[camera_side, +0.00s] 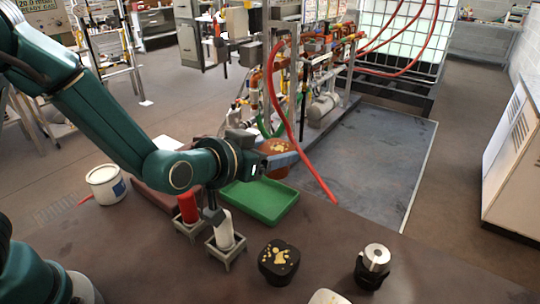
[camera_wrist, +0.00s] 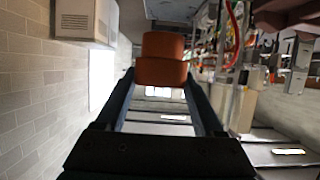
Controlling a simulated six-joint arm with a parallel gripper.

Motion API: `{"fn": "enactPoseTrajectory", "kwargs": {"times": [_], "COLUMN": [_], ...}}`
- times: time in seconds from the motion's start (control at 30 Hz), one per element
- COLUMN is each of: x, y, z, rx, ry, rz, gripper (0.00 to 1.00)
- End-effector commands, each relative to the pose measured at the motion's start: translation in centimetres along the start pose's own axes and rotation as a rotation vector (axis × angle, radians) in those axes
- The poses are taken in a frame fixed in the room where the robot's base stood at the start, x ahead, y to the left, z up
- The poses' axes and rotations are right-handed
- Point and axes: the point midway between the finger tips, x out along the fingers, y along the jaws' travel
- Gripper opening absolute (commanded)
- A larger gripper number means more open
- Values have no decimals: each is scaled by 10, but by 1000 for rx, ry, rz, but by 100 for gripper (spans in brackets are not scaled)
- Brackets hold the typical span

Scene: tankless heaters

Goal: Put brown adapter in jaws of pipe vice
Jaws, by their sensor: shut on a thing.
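My gripper (camera_side: 284,160) is stretched out level above the far edge of the bench, beyond the green tray. Its fingers (camera_wrist: 160,82) are closed on the brown adapter (camera_wrist: 162,72), a stepped orange-brown piece with a narrower part above a wider part. In the side view the adapter (camera_side: 277,173) shows above and below the finger, clear of the tray. I cannot clearly make out a pipe vice. A black object with a silver round top (camera_side: 373,266) stands at the front right of the bench, but I cannot tell whether it is the vice.
The green tray (camera_side: 260,220) lies below my arm. A red bottle (camera_side: 187,207) and a white bottle (camera_side: 224,231) stand in holders, beside a black container of brass-coloured pieces (camera_side: 279,263). A white bucket (camera_side: 105,184) is left. A pipe rig with a hanging red hose (camera_side: 287,125) stands behind.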

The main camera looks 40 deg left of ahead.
Motion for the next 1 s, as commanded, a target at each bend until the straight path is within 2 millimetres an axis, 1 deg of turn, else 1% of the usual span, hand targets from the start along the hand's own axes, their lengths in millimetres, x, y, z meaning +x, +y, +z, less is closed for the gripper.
{"fn": "enactPoseTrajectory", "kwargs": {"times": [0.07,0.2,0.27,0.37,0.47,0.57,0.6,0.7,0.8,0.9,1.0], "x": [-1,-4,-2,2,5,6,6,3,-2,-8,-12], "y": [-3,-1,-9,-30,-59,-95,-110,-147,-179,-205,-223], "z": [-3,-2,-3,-4,-5,-6,-6,-6,-4,-3,-2], "rx": [-9,-3,-8,-21,-37,-58,-67,-87,-104,-119,-135], "ry": [3,-1,0,0,0,0,0,0,-2,0,3], "rz": [4,40,37,14,-27,-84,-109,-174,-237,-292,-335], "gripper": [0,0,0,0,0,0,0,0,0,0,0]}}
